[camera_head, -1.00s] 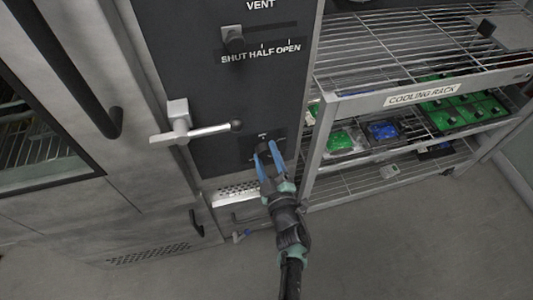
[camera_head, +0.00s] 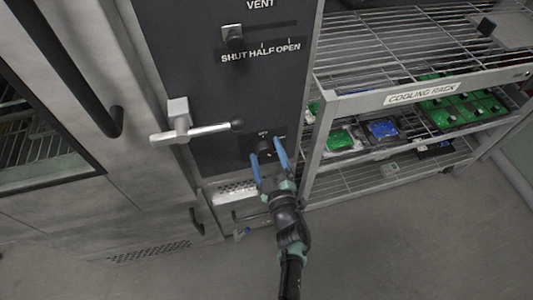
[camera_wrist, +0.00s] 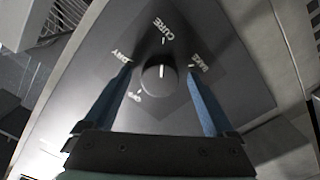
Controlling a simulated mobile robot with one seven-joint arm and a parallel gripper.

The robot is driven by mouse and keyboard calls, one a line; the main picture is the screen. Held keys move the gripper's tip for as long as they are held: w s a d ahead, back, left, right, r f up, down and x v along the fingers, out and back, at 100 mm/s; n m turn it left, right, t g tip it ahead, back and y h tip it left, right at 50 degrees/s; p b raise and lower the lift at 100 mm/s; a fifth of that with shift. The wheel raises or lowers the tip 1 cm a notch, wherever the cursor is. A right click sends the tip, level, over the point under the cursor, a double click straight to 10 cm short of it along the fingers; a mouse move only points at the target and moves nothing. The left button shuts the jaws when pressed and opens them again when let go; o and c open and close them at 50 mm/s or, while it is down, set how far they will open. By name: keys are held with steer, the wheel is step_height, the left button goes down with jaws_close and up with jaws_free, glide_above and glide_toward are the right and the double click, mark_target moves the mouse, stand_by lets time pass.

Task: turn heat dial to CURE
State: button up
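The heat dial (camera_wrist: 158,82) is a round dark knob on the black panel, with the labels OFF, DRY, CURE (camera_wrist: 163,28) and BAKE around it. Its white pointer line points up in the wrist view, towards the CURE mark. In the head view the dial (camera_head: 264,149) is small and low on the oven's panel. My gripper (camera_wrist: 160,72) is open, with a blue finger on each side of the dial and a gap to it on both sides. In the head view my gripper (camera_head: 268,151) is in front of the dial.
A lever handle (camera_head: 195,132) sticks out left of and above the dial. The vent slider (camera_head: 233,36) is higher on the panel, at its left end near SHUT. The cooling rack (camera_head: 345,105) stands close on the right, holding trays with green and blue items.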

steer(key=shift+s, duration=0.1)
steer(key=p+v, duration=0.3)
steer(key=v, duration=0.9)
steer(key=shift+s, duration=0.4)
steer(key=shift+d, duration=0.1)
steer(key=w+d+r+m+t+h, duration=0.1)
steer(key=w+d+r, duration=0.15)
steer(key=r, duration=0.35)
steer(key=w+d+r+t+h+p, duration=0.1)
steer(key=w+r, duration=0.3)
steer(key=r, duration=0.1)
steer(key=w+d+r+m+t+h, duration=0.1)
steer(key=w+d+r, duration=0.15)
steer(key=r, duration=0.35)
step_height(320, 180, up, 24)
steer(key=w+m+t+h+p, duration=0.1)
steer(key=w+m+t+h, duration=0.2)
steer(key=m+h, duration=0.2)
steer(key=s+a+r+m+t+h+p, duration=0.1)
steer(key=s+r+m, duration=0.15)
steer(key=r, duration=0.65)
steer(key=s+a+r+m+t+h, duration=0.1)
steer(key=s+r+m, duration=0.15)
steer(key=r, duration=0.65)
steer(key=s+a+r+n+t+y+p, duration=0.1)
steer(key=s+a+r+y, duration=0.4)
steer(key=s+r, duration=0.7)
steer(key=shift+a+r+t, duration=0.5)
steer(key=shift+a+r, duration=0.5)
steer(key=shift+a, duration=0.25)
